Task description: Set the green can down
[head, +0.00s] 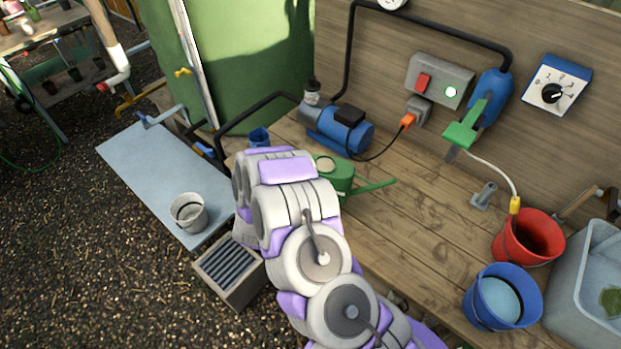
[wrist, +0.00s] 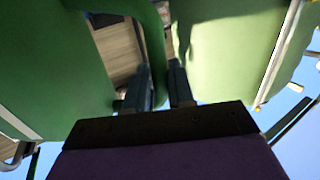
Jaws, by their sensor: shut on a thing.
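The green can (head: 341,179) is a watering can with a long spout pointing right. In the head view it shows just past my arm, over the wooden bench, and its left part is hidden by the arm. I cannot tell whether its base touches the bench. In the wrist view the can's body (wrist: 55,60) fills the left side. My gripper (wrist: 160,80) is shut on the can's handle (wrist: 153,45), which runs down between the two fingers. The head view does not show the fingers, since my arm covers them.
The wooden bench (head: 420,205) has clear planks right of the can. A blue pump (head: 338,132) stands behind it. A red bucket (head: 528,238) and a blue bucket (head: 502,297) stand at right. A grey board (head: 150,172) bears a pale pot (head: 188,213) at left.

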